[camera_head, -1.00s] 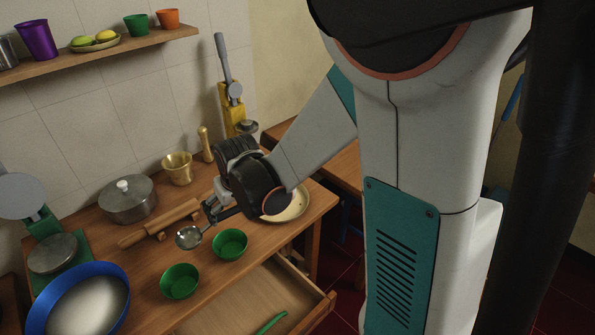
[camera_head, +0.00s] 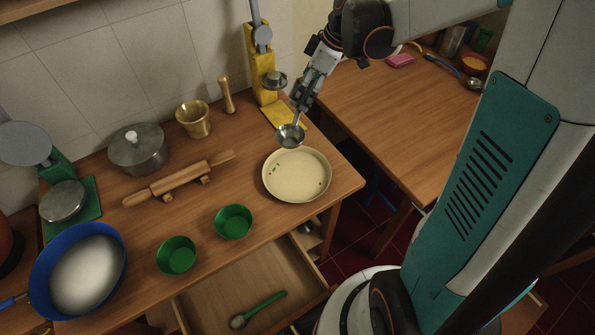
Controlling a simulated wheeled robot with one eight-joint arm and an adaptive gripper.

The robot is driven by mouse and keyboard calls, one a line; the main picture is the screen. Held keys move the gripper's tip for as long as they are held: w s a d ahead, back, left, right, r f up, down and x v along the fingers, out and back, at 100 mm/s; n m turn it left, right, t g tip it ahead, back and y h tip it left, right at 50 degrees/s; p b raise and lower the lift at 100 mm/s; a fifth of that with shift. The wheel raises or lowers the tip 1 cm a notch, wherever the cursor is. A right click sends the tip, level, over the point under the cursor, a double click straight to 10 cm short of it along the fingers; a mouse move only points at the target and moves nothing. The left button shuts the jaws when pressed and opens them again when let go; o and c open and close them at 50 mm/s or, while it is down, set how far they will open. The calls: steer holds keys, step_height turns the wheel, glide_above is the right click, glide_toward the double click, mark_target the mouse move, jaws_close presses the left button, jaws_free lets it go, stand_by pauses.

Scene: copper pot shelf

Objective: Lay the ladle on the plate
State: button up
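The ladle (camera_head: 290,136) has a round metal bowl and hangs bowl-down from my gripper (camera_head: 304,98). My gripper appears shut on its handle, most of which is hidden by the fingers. The plate (camera_head: 297,176) is cream, round and empty apart from small dark marks on its surface. It lies near the right end of the wooden counter. The ladle's bowl shows just at the plate's far rim; I cannot tell how high above it.
A yellow press (camera_head: 267,75) stands close behind my gripper. Two green bowls (camera_head: 233,222), a rolling pin (camera_head: 180,180), a lidded pot (camera_head: 137,149) and a brass mortar (camera_head: 194,119) stand left of the plate. An open drawer (camera_head: 250,288) holds a green-handled spoon (camera_head: 258,309).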

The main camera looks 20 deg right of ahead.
step_height(320, 180, down, 20)
steer(key=b, duration=0.7)
steer(key=shift+r, duration=0.1)
steer(key=shift+f, duration=0.2)
steer(key=o, duration=1)
steer(key=shift+r, duration=0.1)
steer(key=shift+r, duration=0.3)
steer(key=p+v, duration=0.4)
steer(key=v, duration=0.7)
steer(key=shift+s+r, duration=0.2)
steer(key=shift+r, duration=0.15)
steer(key=shift+d, duration=0.1)
